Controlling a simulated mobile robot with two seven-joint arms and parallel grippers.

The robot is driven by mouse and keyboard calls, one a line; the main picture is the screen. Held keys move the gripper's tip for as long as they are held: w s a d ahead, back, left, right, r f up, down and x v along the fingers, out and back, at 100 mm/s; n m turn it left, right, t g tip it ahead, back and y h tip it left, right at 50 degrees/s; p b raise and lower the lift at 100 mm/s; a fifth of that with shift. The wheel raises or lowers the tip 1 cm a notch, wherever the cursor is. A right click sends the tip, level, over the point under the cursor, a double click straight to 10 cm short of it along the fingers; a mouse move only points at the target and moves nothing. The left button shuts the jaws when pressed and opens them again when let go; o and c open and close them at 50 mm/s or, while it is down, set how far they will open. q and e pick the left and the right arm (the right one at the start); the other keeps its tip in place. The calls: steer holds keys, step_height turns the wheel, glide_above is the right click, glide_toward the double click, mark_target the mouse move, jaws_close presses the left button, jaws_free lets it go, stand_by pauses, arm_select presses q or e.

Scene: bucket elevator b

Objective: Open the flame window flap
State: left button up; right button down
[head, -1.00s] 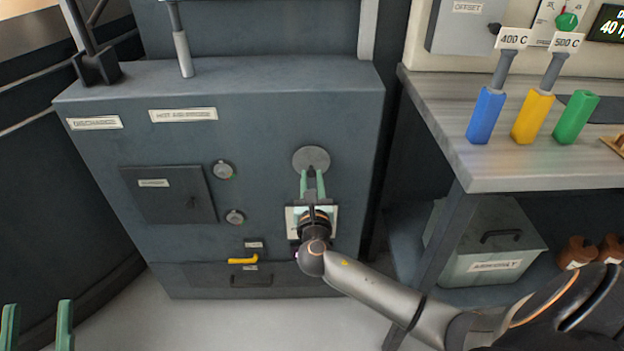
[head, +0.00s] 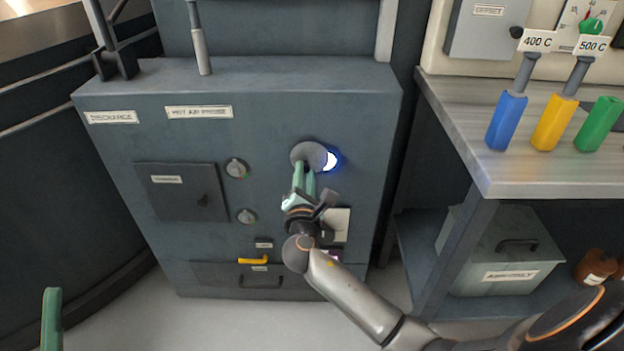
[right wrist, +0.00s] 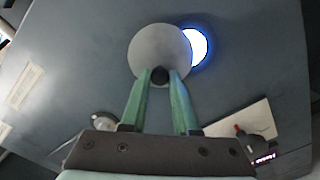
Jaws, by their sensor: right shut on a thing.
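The flame window flap (head: 307,154) is a round grey disc on the front of the dark grey furnace cabinet. It is swung aside to the left, and part of a bright blue-white window (head: 331,161) shows at its right edge. In the right wrist view the flap (right wrist: 158,50) still covers part of the glowing window (right wrist: 198,47). My right gripper (head: 304,172) is shut on the flap's small dark knob (right wrist: 159,76) at the disc's lower edge. One green finger of my left gripper (head: 51,318) shows at the lower left; its other finger is out of view.
The cabinet front has a square door (head: 182,192), two round knobs, and a yellow handle (head: 253,261). At right a workbench (head: 490,170) holds blue, yellow and green handled tools. A lidded grey box (head: 505,255) stands under it.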

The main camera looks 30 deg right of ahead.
mark_target(298, 152)
steer(key=m, duration=0.1)
steer(key=r+m, duration=0.1)
steer(key=a+r+m, duration=0.1)
steer(key=m, duration=0.1)
steer(key=shift+w+a, duration=0.1)
steer(key=shift+w, duration=0.25)
arm_select(q)
steer(key=shift+s+d+r+m+h+b, duration=0.15)
steer(key=shift+s+r+m+h+b, duration=0.15)
steer(key=shift+s+r+m+h, duration=0.8)
arm_select(e)
steer(key=shift+w+a+r+m, duration=0.15)
steer(key=shift+r+m, duration=0.3)
steer(key=shift+m, duration=0.45)
arm_select(q)
steer(key=shift+w+f, duration=0.25)
steer(key=shift+f, duration=0.05)
arm_select(e)
steer(key=c, duration=0.7)
jaws_free()
